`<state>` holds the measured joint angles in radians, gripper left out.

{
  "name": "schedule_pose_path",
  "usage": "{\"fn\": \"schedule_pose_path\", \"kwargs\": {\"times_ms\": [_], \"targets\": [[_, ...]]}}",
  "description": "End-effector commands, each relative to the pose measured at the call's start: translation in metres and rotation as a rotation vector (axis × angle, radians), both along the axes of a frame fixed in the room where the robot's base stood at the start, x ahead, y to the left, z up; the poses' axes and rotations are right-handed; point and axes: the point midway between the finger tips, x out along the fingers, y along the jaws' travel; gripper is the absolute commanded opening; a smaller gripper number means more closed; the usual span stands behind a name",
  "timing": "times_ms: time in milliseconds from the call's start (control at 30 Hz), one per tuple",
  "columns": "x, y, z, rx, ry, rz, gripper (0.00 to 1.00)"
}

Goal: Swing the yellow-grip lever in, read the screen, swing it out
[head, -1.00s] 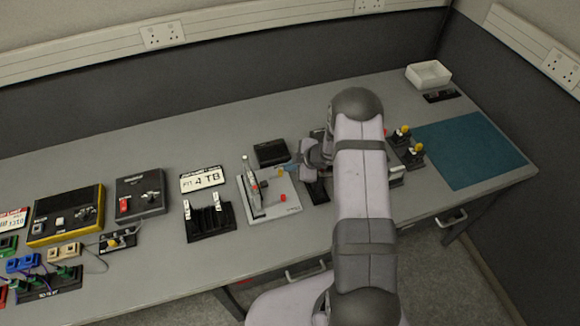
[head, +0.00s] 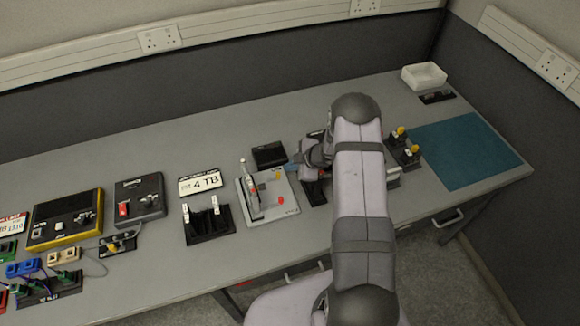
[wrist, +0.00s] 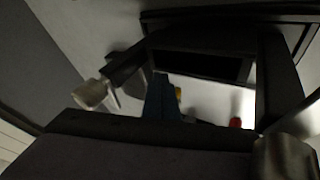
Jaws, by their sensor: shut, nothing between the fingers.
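A pale board (head: 285,209) stands mid-bench with an upright grey post and clamp at its left. A small yellow grip (head: 277,174) shows near its back right corner, and a red knob (head: 281,200) nearer its front. My gripper (head: 291,168) has blue fingers, shut and empty, just right of the yellow grip. In the wrist view the fingers (wrist: 160,98) are beside the yellow grip (wrist: 178,92); I cannot tell whether they touch. The red knob (wrist: 235,122) shows further right. A black box (head: 270,154) stands behind the board; its dark face, probably the screen (wrist: 205,65), shows no readable text.
A black holder with white clips (head: 208,222) and a "4 TB" plate (head: 200,181) stand left of the board. Two yellow-knobbed parts (head: 404,147) are right of my arm, before a teal mat (head: 465,153). A white tray (head: 424,76) sits at the back right.

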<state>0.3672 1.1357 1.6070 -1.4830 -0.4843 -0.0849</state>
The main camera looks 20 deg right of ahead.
Motion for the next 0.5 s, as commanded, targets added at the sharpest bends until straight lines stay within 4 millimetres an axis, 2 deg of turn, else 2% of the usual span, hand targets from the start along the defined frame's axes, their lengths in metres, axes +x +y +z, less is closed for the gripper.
{"fn": "schedule_pose_path", "kwargs": {"times_ms": [333,500], "targets": [[-0.003,0.007,-0.002,0.0,-0.001,0.001,0.0],[-0.014,0.015,-0.003,0.001,0.001,-0.002,0.0]]}}
